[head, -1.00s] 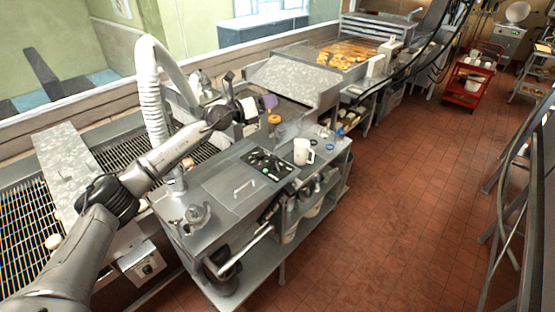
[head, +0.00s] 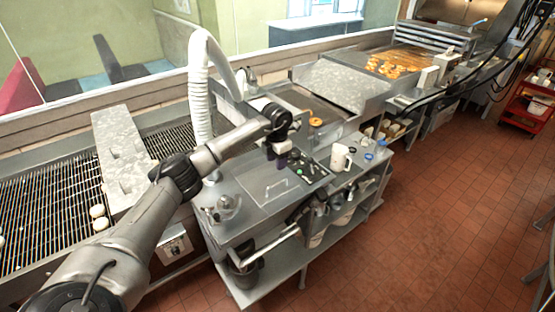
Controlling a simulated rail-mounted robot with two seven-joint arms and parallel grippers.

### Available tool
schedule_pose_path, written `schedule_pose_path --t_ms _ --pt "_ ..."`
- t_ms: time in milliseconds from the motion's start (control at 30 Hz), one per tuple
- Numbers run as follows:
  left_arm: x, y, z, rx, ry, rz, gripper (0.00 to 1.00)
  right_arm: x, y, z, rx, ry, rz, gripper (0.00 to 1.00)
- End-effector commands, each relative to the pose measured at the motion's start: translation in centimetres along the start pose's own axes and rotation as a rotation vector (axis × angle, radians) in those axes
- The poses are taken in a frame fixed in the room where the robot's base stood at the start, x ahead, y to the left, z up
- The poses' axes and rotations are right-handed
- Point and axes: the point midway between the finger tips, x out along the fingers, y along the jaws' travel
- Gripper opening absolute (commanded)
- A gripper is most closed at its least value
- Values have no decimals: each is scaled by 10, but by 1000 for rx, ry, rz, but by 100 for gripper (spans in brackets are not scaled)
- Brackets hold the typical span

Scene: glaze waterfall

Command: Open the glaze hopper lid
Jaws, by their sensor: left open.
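The glaze hopper lid (head: 255,186) is a flat, shut metal plate in the top of the steel glaze station. Its raised bar handle (head: 277,187) stands on the plate. My left gripper (head: 282,161) hangs above the station, just behind and slightly right of the handle in the picture. It is open, points downward and shows apart from the handle, with nothing seen between its fingers. My left arm comes in from the lower left. My right gripper is not in view.
A dark control panel (head: 313,171) and a white pitcher (head: 341,157) are right of the lid. A white hose (head: 200,95) rises behind it. A round metal fitting (head: 226,207) is at its left. A doughnut (head: 316,122) lies behind. The tiled floor (head: 440,220) is clear.

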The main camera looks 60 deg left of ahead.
Motion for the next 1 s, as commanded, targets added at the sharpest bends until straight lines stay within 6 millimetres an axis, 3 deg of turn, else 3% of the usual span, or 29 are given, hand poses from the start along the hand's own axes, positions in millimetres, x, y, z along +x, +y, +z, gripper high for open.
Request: schedule_pose_path --t_ms 500,733,1000 --pt "76 -1 1 2 -2 -2 47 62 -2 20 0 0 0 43" --pt "103 0 1 1 -3 -1 47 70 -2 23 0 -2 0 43" --pt "106 0 1 1 -3 -1 47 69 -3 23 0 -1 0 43"
